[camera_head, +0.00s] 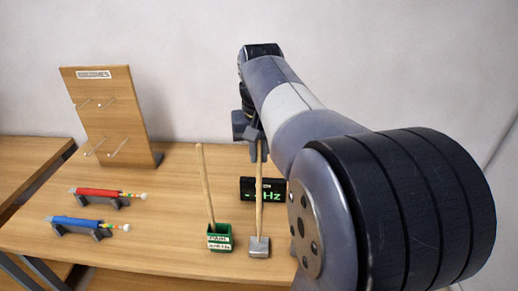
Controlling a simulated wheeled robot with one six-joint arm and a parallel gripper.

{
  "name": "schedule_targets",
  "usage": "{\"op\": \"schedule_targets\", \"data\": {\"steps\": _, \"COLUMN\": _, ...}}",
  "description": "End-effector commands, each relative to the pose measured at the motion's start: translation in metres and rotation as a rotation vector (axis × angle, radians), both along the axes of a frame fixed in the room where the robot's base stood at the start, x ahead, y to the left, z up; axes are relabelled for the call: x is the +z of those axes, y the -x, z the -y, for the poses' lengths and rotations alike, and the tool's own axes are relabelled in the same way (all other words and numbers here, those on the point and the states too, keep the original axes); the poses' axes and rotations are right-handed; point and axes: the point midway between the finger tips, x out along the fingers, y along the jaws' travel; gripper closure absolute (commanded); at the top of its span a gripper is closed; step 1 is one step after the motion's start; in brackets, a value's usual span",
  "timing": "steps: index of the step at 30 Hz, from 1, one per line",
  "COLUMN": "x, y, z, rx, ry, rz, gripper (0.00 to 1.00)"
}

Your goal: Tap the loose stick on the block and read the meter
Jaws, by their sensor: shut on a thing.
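My gripper (258,155) is shut on a thin wooden stick (259,200) and holds it upright. The stick's lower end is at the top of a grey metal block (259,248) near the table's front; I cannot tell if they touch. A black meter (276,196) with green characters, a dash and "Hz", stands behind the stick, which covers part of its display. No number is readable. A second wooden stick (205,185) stands slightly tilted in a small green labelled box (219,240), left of the block.
A wooden peg board (118,125) with several pegs stands at the back left. A red rod (98,193) and a blue rod (77,222) lie on dark stands at the left. The tabletop (160,225) between them and the green box is clear. My arm covers the right side.

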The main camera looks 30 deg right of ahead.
Motion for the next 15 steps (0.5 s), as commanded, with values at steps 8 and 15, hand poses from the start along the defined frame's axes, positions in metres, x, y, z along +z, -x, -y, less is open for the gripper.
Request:
{"op": "schedule_targets", "data": {"steps": 8, "x": -0.01, "y": 0.0, "z": 0.0, "rx": 0.0, "ry": 0.0, "rz": 0.0, "gripper": 1.0}}
{"op": "schedule_targets", "data": {"steps": 15, "x": 0.013, "y": 0.0, "z": 0.0, "rx": 0.0, "ry": 0.0, "rz": 0.001, "gripper": 1.0}}
